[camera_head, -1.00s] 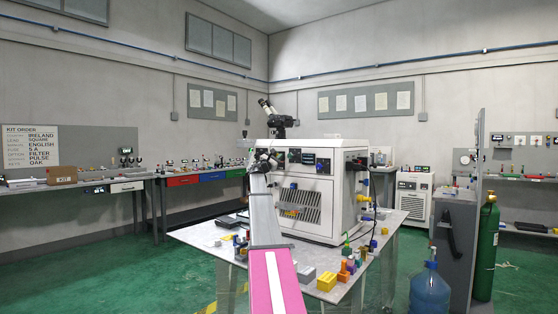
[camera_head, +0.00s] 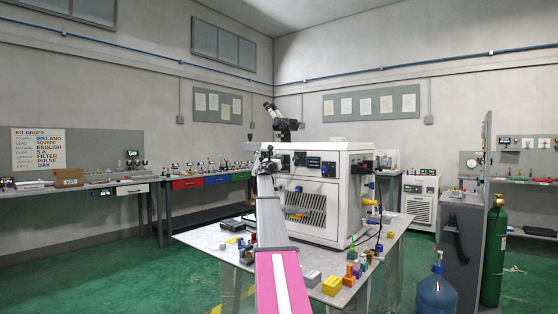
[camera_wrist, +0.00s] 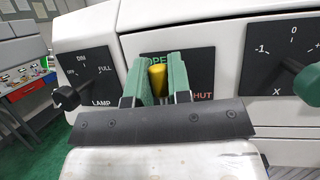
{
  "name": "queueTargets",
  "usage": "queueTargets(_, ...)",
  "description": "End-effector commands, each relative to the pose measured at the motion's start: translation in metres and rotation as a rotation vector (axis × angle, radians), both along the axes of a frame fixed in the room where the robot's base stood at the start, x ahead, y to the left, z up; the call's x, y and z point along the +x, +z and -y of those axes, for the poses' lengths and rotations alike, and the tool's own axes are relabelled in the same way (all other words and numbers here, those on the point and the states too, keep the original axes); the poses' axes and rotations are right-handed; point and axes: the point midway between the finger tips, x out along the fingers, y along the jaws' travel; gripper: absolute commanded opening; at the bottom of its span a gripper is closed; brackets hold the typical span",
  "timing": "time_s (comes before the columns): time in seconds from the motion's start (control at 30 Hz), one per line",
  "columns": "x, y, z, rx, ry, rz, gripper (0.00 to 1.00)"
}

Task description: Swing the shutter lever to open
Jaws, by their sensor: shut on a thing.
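The shutter lever (camera_wrist: 157,82) is a yellow handle on a dark plate (camera_wrist: 200,82) on the front of the white machine (camera_head: 345,165). The plate has a green OPEN label at the top, partly covered by my fingers, and a red SHUT label at the right. My gripper (camera_wrist: 158,85) has its two green fingers closed on the lever, one on each side. The lever stands roughly upright in the wrist view; its pivot is hidden. In the head view my arm's end is at the machine's front left, and the lever is hidden there.
A LAMP knob (camera_wrist: 68,97) sits left of the shutter plate and a green-handled X knob (camera_wrist: 305,80) sits right of it. The bench (camera_head: 205,236) holds several small coloured parts. A blue bottle (camera_head: 437,292) and green cylinder (camera_head: 494,255) stand at the right.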

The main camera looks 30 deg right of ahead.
Motion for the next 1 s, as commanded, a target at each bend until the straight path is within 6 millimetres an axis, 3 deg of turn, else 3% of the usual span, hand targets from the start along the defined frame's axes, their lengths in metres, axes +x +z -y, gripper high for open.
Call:
queueTargets(0.33,0.000,-0.002,-0.001,0.000,0.002,-0.004,0.00)
queueTargets(0.37,0.000,-0.002,-0.001,0.000,0.002,-0.004,0.28)
queueTargets(0.4,0.000,-0.002,-0.001,0.000,0.002,-0.004,0.41)
queueTargets(0.43,0.000,-0.002,-0.001,0.000,0.002,-0.004,0.43)
queueTargets(0.77,-0.001,-0.002,-0.002,0.000,0.001,-0.002,0.43)
queueTargets(1.0,-0.013,-0.011,-0.020,0.000,0.001,-0.002,0.43)
